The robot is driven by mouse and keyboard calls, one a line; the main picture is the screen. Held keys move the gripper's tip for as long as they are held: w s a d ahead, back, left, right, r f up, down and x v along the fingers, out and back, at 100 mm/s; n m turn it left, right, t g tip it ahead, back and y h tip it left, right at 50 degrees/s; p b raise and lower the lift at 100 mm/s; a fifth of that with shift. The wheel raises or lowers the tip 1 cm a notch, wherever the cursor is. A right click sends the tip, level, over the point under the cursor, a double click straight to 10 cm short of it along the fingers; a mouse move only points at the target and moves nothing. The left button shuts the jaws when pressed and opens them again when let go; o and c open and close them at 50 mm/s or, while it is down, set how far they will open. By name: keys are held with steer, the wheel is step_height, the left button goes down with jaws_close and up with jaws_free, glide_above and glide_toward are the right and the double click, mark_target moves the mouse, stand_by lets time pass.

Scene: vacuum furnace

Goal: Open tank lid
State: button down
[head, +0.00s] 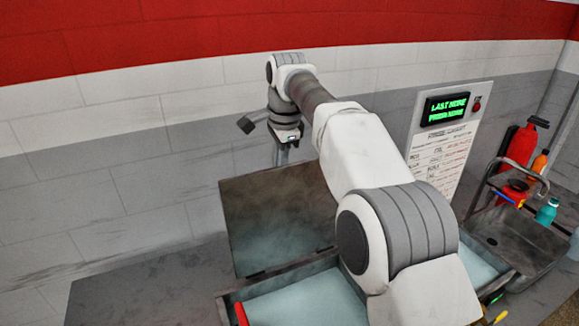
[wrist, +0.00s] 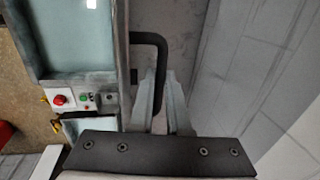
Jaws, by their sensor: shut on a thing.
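The tank (head: 229,300) stands on the bench, with pale blue liquid visible inside. Its lid (head: 280,205) stands raised at the back edge, close to upright, its inner face towards the head camera. My gripper (wrist: 160,88) is shut on the black lid handle (wrist: 150,38), with one finger on each side of the bar. In the head view, my wrist is above and behind the lid's top edge, and the fingers are largely hidden there. My arm covers the middle of the tank.
A sign panel with a green display (head: 446,108) stands at the back right. A sink (head: 510,240), red extinguisher (head: 520,145) and teal bottle (head: 546,211) are at the right. The wall is close behind the lid. A control box with a red button (wrist: 60,100) shows in the wrist view.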

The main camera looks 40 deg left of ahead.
steer(key=shift+a, duration=0.25)
steer(key=c, duration=0.9)
jaws_free()
steer(key=shift+w, duration=0.1)
steer(key=shift+d, duration=0.15)
